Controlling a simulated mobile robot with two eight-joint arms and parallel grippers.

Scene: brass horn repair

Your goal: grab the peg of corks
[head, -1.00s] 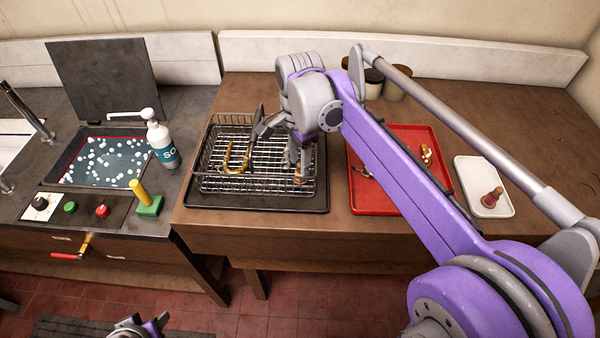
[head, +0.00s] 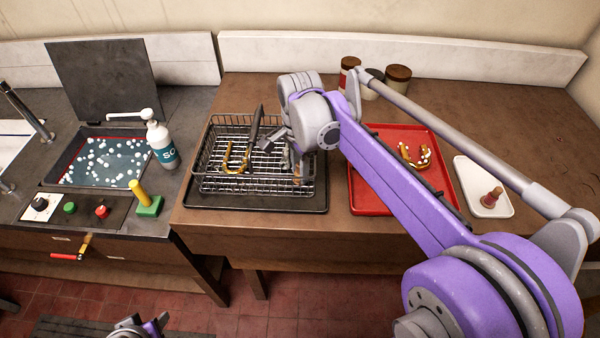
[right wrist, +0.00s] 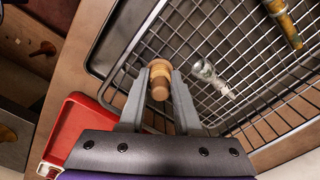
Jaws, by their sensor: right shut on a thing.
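The peg of corks (right wrist: 160,80), a small tan and brown stepped piece, is between the fingertips of my right gripper (right wrist: 160,75) in the right wrist view. The fingers are shut on its sides. In the head view my right gripper (head: 298,165) is at the right end of the wire rack (head: 205,170), and the peg cannot be made out there. The wrist view shows the rack's wire grid (right wrist: 200,30) just beyond the peg. Only a small part of my left arm shows at the bottom edge of the head view; its fingers do not show.
A curved brass piece (head: 237,160) and a silvery part (right wrist: 212,78) lie in the rack. A red tray (head: 365,200) with a brass-coloured piece (head: 414,158) and a white tray (head: 470,180) with a brown-pink piece (head: 491,197) are to the right. Jars (head: 398,80) stand behind.

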